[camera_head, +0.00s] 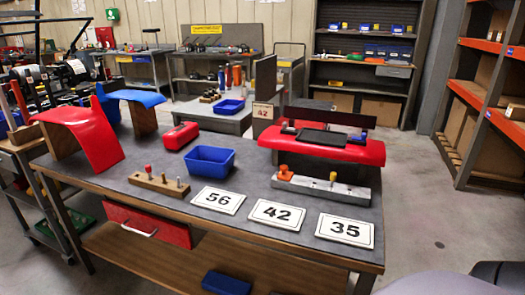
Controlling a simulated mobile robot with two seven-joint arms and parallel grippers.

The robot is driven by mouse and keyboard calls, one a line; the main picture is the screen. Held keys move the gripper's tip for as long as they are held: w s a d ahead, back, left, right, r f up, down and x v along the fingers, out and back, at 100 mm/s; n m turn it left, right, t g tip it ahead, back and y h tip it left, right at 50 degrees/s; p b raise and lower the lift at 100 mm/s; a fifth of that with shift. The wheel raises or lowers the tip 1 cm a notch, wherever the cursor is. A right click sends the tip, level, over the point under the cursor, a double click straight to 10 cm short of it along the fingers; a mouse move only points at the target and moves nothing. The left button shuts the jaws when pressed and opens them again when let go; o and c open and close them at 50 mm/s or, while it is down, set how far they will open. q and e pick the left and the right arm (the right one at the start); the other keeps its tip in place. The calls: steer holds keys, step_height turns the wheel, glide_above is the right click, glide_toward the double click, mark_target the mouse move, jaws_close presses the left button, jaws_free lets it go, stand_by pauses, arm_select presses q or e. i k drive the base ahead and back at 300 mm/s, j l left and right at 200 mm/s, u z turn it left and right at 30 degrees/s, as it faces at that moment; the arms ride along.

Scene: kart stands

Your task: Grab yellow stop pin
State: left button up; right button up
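A yellow stop pin (333,177) stands upright in the grey metal bar (350,192) on the near right part of the grey workbench (258,204). An orange knob-like part (285,173) sits at the left end of the same bar. A wooden block (158,184) to the left holds a red-topped pin (148,169) and a few metal-coloured pins. Neither of my grippers is in view.
Number plates 56 (218,200), 42 (277,214) and 35 (345,230) lie along the front edge. A blue bin (211,161), a red case (178,136) and a red bodywork part (340,151) stand behind. Bare floor lies right of the bench.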

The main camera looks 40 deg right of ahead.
mark_target(333, 176)
steer(key=z, duration=1.75)
